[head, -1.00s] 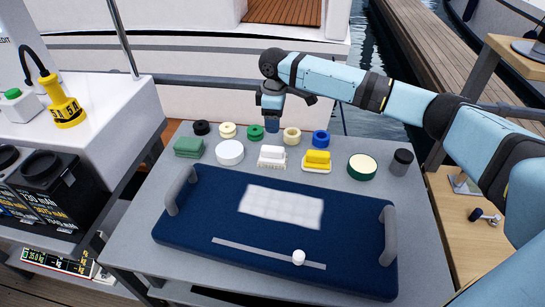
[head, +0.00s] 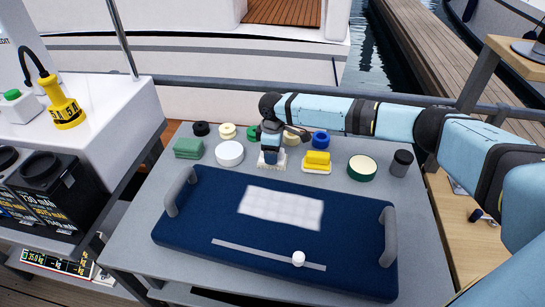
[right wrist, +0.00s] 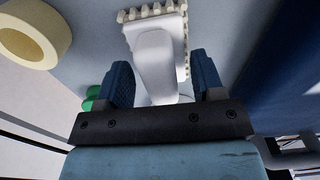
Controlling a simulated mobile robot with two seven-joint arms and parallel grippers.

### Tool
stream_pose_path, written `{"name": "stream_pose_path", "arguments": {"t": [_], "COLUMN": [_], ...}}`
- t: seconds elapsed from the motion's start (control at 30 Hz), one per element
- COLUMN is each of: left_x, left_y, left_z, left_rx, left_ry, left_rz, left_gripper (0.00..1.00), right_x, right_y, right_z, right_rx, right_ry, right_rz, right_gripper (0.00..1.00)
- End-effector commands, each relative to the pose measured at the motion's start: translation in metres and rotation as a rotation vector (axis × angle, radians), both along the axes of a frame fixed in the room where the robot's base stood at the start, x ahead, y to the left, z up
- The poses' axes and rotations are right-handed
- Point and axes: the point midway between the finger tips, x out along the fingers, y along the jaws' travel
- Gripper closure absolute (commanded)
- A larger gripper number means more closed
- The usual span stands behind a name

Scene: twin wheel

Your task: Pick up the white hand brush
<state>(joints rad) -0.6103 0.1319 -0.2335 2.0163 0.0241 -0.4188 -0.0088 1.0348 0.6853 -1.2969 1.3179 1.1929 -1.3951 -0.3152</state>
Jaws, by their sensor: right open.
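The white hand brush (head: 264,164) stands on the grey table, mostly hidden behind my right gripper in the head view. In the right wrist view the brush (right wrist: 158,50) shows a white handle and pale bristles along its edges. My right gripper (right wrist: 165,85) is open, with one blue finger on each side of the handle. In the head view my right gripper (head: 270,157) is low, right at the brush. I cannot tell whether the fingers touch it. My left gripper is not in view.
A yellow brush (head: 317,158) stands close to the right, and a white round tub (head: 229,152) to the left. Tape rolls line the back, including a cream one (right wrist: 35,32). A blue padded board (head: 210,215) with grey handles fills the front.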

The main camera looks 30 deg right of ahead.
Motion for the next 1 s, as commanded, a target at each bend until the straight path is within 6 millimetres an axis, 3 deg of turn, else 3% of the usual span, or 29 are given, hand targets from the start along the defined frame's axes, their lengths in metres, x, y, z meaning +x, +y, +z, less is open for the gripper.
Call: {"name": "stream_pose_path", "arguments": {"t": [0.1, 0.13, 0.3, 0.37, 0.77, 1.0], "left_x": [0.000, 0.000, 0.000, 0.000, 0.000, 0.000], "left_y": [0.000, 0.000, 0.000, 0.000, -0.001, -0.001], "left_z": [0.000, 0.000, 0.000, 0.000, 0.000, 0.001], "left_rx": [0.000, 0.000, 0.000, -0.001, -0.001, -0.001], "left_ry": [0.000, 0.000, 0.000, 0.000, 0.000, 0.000], "left_rz": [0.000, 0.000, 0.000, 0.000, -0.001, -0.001], "left_gripper": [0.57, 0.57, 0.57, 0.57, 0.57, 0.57], "right_x": [0.000, 0.000, 0.000, 0.000, 0.000, 0.001], "right_y": [0.000, 0.000, 0.000, 0.000, 0.000, 0.000], "right_z": [0.000, 0.000, 0.000, 0.000, 0.007, 0.041], "right_rx": [0.000, 0.000, 0.000, 0.000, 0.001, 0.002], "right_ry": [0.000, 0.000, 0.000, 0.000, -0.001, -0.003], "right_rz": [0.000, 0.000, 0.000, 0.000, 0.000, 0.001], "right_gripper": [0.38, 0.43, 0.82, 0.93, 0.93, 0.93]}}
